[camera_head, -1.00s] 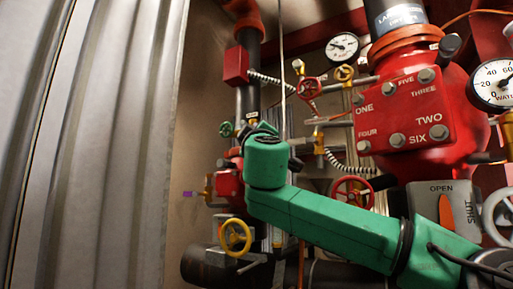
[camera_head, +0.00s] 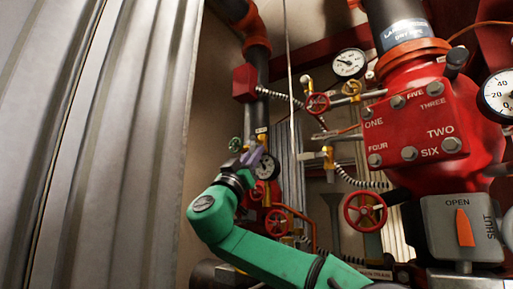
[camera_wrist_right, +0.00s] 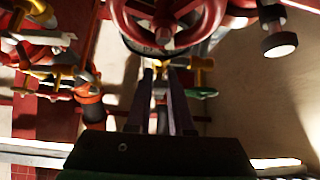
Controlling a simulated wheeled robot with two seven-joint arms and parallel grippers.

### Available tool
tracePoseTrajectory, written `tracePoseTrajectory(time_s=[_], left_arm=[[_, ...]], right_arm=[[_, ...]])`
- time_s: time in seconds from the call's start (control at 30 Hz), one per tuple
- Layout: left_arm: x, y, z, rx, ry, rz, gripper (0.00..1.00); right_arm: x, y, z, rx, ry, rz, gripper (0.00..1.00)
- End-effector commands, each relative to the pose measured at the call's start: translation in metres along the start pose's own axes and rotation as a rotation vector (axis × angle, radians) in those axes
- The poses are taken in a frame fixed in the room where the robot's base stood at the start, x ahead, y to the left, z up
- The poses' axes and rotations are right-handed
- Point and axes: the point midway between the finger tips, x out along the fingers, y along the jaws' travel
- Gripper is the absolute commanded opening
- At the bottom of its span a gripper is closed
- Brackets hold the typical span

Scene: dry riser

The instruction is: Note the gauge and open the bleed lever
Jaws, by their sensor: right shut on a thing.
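My right gripper (camera_head: 262,153) is at the small yellow valve fitting (camera_head: 261,139) on the dark vertical pipe. It is shut on what looks like the yellow bleed lever; the contact is small and partly hidden by the fingers. In the right wrist view, the two dark fingers (camera_wrist_right: 163,75) reach up to yellow metal (camera_wrist_right: 158,66). A small white gauge (camera_head: 267,167) sits just below the gripper, partly covered by it. A second gauge (camera_head: 349,64) is up and to the right, and a large gauge (camera_head: 498,93) is cut by the right edge. My left gripper is not in view.
A red handwheel (camera_head: 365,211) and a grey OPEN/SHUT box (camera_head: 462,229) with an orange pointer stand at the right. The red numbered valve body (camera_head: 415,125) fills the upper right. A green handwheel (camera_head: 236,144) is close by the gripper. Corrugated metal (camera_head: 100,140) covers the left.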

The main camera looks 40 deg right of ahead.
Motion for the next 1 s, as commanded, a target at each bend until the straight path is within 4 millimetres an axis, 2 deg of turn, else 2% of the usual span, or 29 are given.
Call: tracePoseTrajectory(time_s=[0.13,0.6,0.63,0.7,1.0], left_arm=[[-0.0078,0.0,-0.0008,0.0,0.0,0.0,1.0],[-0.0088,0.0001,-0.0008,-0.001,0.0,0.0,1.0],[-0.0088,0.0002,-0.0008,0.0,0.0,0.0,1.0],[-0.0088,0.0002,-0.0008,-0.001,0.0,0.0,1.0],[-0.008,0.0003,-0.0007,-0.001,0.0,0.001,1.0]], right_arm=[[0.0038,0.001,-0.0047,0.031,0.003,0.029,0.0],[0.0034,0.0014,-0.005,0.045,0.004,0.042,0.0],[0.0035,0.0015,-0.0051,0.045,0.004,0.042,0.24],[0.0034,0.0013,-0.005,0.045,0.004,0.041,0.5],[0.0017,-0.0004,-0.0022,0.041,0.001,0.039,0.5]])
